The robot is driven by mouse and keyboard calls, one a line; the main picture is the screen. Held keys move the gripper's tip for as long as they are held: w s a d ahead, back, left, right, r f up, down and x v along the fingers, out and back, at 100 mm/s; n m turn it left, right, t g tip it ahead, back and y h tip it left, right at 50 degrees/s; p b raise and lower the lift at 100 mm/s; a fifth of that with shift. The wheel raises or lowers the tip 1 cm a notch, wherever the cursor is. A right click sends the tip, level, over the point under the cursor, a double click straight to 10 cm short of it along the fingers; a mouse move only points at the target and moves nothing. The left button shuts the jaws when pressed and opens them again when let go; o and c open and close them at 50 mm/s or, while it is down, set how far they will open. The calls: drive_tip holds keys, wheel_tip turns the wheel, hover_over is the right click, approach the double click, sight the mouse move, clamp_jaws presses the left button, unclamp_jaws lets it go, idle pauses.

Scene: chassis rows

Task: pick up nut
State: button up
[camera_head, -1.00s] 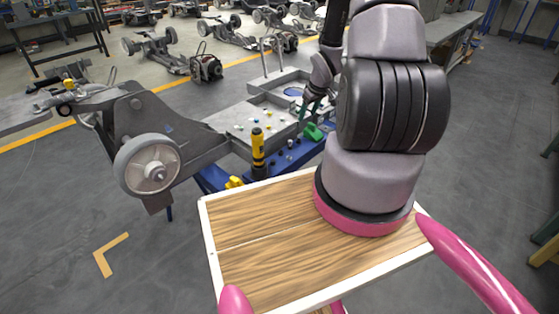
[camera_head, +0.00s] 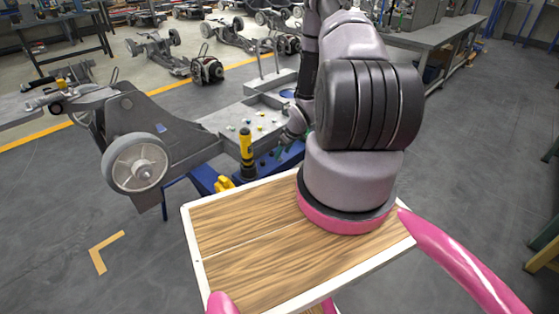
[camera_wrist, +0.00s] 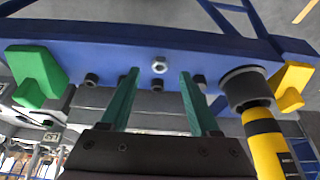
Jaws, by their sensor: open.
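A small silver nut (camera_wrist: 159,65) sits on the blue beam (camera_wrist: 120,45) in the wrist view, near the top middle. My gripper (camera_wrist: 159,76) has two green fingers spread apart, one on each side of the nut's line in the picture. Nothing is held between them. I cannot tell how far the fingertips are from the beam. In the head view, my gripper and the nut are mostly hidden or too small to make out behind my arm, by the blue beam (camera_head: 204,178).
Several dark bolts (camera_wrist: 91,80) line the beam near the fingers. A green block (camera_wrist: 38,76) is at left. A black-and-yellow tool (camera_wrist: 268,145) and a yellow block (camera_wrist: 292,86) are close at right. The grey chassis (camera_head: 165,122) stands beside the beam.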

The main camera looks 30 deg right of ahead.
sight(281, 159)
drive_tip(key=shift+x, duration=1.5)
clamp_jaws()
